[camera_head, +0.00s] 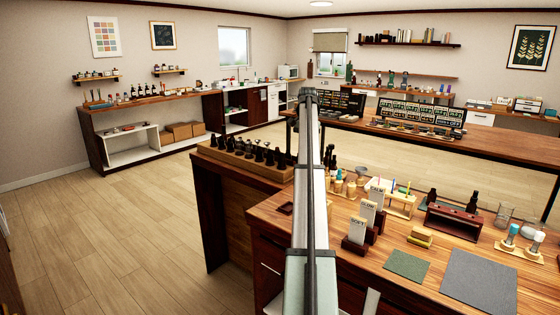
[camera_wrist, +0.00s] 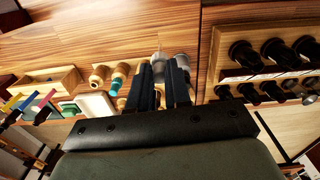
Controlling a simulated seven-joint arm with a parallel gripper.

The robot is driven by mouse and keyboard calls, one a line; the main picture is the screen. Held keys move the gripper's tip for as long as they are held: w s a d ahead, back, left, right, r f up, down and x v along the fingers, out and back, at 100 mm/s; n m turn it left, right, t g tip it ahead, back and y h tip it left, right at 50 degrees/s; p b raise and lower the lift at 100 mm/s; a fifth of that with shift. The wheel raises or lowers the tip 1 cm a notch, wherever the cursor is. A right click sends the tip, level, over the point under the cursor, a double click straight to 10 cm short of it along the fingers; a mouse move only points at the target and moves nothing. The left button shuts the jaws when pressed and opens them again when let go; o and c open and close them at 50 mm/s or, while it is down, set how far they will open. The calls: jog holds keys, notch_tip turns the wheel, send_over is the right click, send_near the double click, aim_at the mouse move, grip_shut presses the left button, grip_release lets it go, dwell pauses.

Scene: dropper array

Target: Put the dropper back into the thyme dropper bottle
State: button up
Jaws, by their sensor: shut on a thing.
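My gripper (camera_wrist: 166,88) is in the wrist view, its dark fingers close together over the wooden counter. It is shut on the dropper, which is mostly hidden between the fingers. The wooden rack (camera_wrist: 231,62) with several dark dropper bottles (camera_wrist: 276,52) is to the right of the fingers, apart from them. In the head view the rack (camera_head: 222,158) stands left of my arm with dark bottles (camera_head: 258,153) in rows. I cannot read which bottle is thyme. My arm hides the gripper in the head view.
A small wooden stand with pale and turquoise-topped pieces (camera_wrist: 118,82) is left of the fingers. Card holders (camera_head: 357,230), a dark bottle rack (camera_head: 453,224) and a grey mat (camera_head: 478,282) lie on the right counter. The counter behind the fingers (camera_wrist: 150,35) is mostly clear.

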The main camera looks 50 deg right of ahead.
jog(key=s+d+r+m, duration=0.1)
jog(key=s+d+r, duration=0.1)
jog(key=s+d, duration=0.6)
jog(key=s+d+r+m, duration=0.1)
jog(key=s+d+r, duration=0.1)
jog(key=s+d, duration=0.9)
jog(key=s, duration=1.2)
jog(key=s+d+f, duration=0.1)
jog(key=s+d, duration=0.2)
jog(key=s, duration=1.2)
jog(key=shift+d+f+n, duration=0.2)
jog(key=shift+f+n, duration=0.1)
jog(key=shift+n, duration=0.1)
jog(key=shift+f, duration=1.85)
jog(key=shift+f, duration=0.15)
jog(key=shift+f, duration=0.7)
